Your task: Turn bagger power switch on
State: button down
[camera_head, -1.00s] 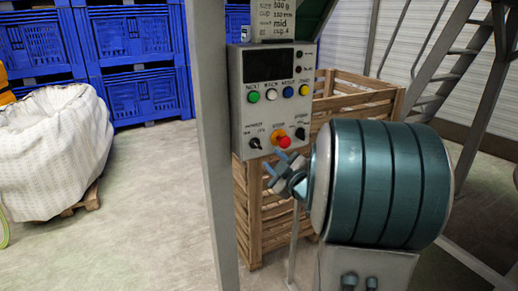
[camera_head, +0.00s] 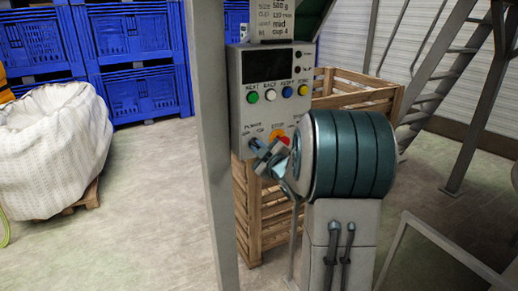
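The bagger control box (camera_head: 240,105) is a grey panel on a post, with a dark display, a row of coloured buttons and lower controls. The label POWER shows at its lower left, above the power switch, which is now largely hidden behind my fingertips. My gripper (camera_head: 257,154) is at the box's lower left corner, in front of the power switch. The fingers are small and seen at a slant, so their gap and any contact with the switch cannot be made out. The red stop button (camera_head: 283,141) on its yellow base is partly covered by my gripper and arm.
A wooden crate (camera_head: 262,215) stands behind and below the box. A grey post (camera_head: 211,150) rises just left of it. Metal stairs (camera_head: 440,85) are at right. A white bulk bag (camera_head: 50,150) and blue crates (camera_head: 140,95) stand left, with clear floor between.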

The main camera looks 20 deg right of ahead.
dwell(0.4)
jog(key=shift+d+m+p, duration=0.2)
jog(key=shift+m+p, duration=0.8)
jog(key=shift+m, duration=3.5)
jog(key=shift+d+m+p, duration=0.2)
jog(key=shift+m+p, duration=0.75)
jog(key=shift+m, duration=3.55)
jog(key=shift+f, duration=0.1)
jog(key=c, duration=1.5)
grip_release()
jog(key=s+b, duration=0.1)
jog(key=s, duration=1.3)
jog(key=shift+d, duration=0.25)
jog(key=shift+w, duration=0.1)
